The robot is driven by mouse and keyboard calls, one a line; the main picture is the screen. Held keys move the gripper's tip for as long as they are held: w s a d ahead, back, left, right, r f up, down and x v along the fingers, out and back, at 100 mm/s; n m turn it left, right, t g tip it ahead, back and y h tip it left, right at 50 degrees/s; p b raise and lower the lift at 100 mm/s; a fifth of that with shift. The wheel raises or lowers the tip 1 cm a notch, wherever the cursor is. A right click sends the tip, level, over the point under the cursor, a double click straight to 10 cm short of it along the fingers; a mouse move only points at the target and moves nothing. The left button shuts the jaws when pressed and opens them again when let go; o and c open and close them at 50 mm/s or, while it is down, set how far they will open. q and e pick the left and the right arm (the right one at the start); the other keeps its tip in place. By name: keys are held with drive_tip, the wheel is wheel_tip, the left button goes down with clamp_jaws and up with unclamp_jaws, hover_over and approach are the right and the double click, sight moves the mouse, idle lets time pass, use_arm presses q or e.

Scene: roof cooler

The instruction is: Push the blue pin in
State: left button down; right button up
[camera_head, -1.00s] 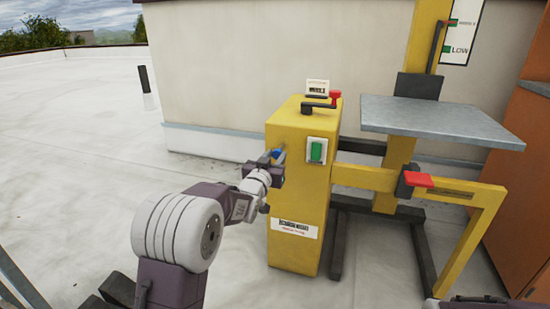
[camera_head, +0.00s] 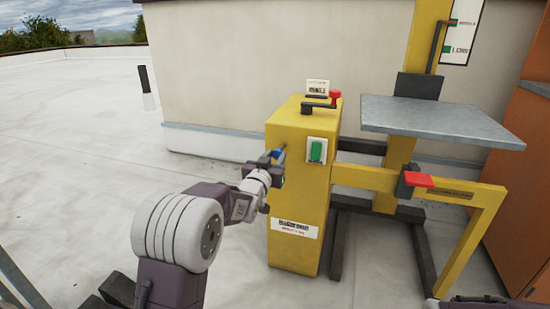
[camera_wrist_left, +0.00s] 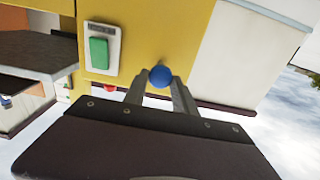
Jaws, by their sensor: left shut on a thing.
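The blue pin (camera_wrist_left: 160,77) shows its round blue head in the left wrist view, against the yellow cabinet (camera_wrist_left: 190,35). My left gripper (camera_wrist_left: 161,86) has its two grey fingers on either side of the head, shut on it. In the head view my left gripper (camera_head: 277,164) is at the upper left side of the yellow cabinet (camera_head: 295,205), and only a little blue shows there. The pin's shaft is hidden, so how deep it sits cannot be told. My right gripper is not in view.
A green button (camera_head: 317,151) is on the cabinet's front, and a red-knobbed crank (camera_head: 321,103) is on top. An orange cabinet stands far right.

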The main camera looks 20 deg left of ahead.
sight(277, 154)
use_arm(q)
drive_tip(key=shift+w+r+p, duration=0.2)
drive_tip(key=shift+w+p, duration=0.15)
drive_tip(key=w+p, duration=0.1)
drive_tip(key=w, duration=0.2)
drive_tip(key=c, duration=1.1)
unclamp_jaws()
drive_tip(key=shift+d, duration=0.1)
drive_tip(key=shift+o, duration=0.3)
drive_tip(key=shift+w+f, duration=0.15)
